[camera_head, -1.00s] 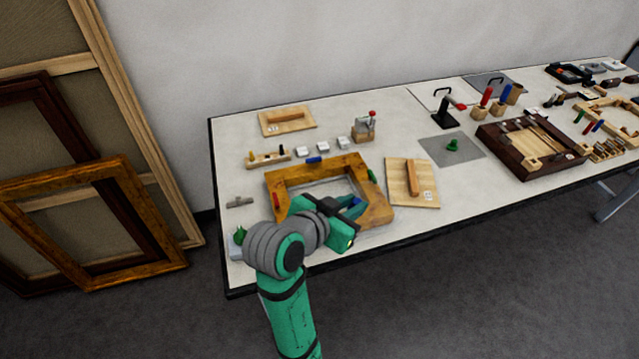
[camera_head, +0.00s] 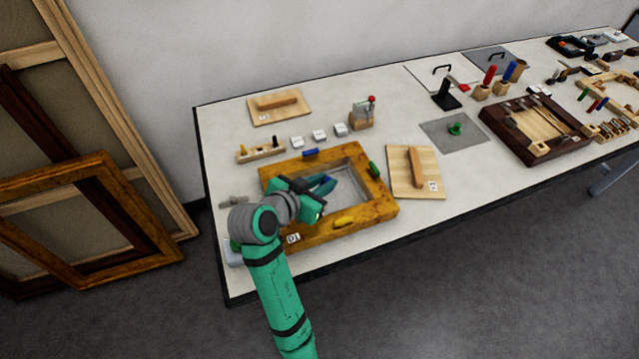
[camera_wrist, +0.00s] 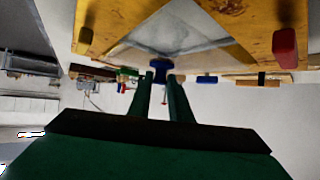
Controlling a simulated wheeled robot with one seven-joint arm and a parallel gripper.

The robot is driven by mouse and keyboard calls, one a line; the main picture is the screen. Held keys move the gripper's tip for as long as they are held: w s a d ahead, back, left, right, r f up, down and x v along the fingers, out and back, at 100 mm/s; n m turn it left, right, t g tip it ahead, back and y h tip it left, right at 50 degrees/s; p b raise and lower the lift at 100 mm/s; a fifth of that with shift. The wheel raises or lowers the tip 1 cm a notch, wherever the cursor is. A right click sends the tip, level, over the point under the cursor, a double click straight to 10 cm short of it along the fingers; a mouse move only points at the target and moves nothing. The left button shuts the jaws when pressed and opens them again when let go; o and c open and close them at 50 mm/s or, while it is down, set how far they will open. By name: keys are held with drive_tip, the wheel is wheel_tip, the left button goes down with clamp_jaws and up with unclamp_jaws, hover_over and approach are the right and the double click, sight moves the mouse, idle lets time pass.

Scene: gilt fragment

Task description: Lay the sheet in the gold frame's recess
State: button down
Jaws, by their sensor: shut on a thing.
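The gold frame (camera_head: 388,208) lies flat near the left end of the table, with a pale grey recess inside its rails. A translucent grey sheet (camera_wrist: 185,28) shows inside the frame in the wrist view. Its edges are faint, and I cannot tell whether it rests on the bottom or is held just above it. My gripper (camera_head: 326,184) is over the left-middle of the recess. In the wrist view my gripper (camera_wrist: 160,77) is shut on a small blue grip (camera_wrist: 160,66), which appears to belong to the sheet. My arm hides the frame's left side.
Coloured tabs sit on the rails: blue (camera_head: 310,153), green (camera_head: 374,170), yellow (camera_head: 344,222) and red (camera_wrist: 285,48). A wooden board with a handle (camera_head: 415,185) lies right of the frame. Small white blocks and a peg rack (camera_head: 260,152) stand behind it.

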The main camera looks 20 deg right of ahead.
drive_tip(key=shift+w+f, duration=0.25)
drive_tip(key=shift+f, duration=0.1)
drive_tip(key=f, duration=0.3)
drive_tip(key=shift+w+f, duration=0.25)
drive_tip(key=shift+s, duration=0.1)
drive_tip(key=c, duration=1.6)
unclamp_jaws()
drive_tip(key=shift+r, duration=0.1)
drive_tip(key=v, duration=1.2)
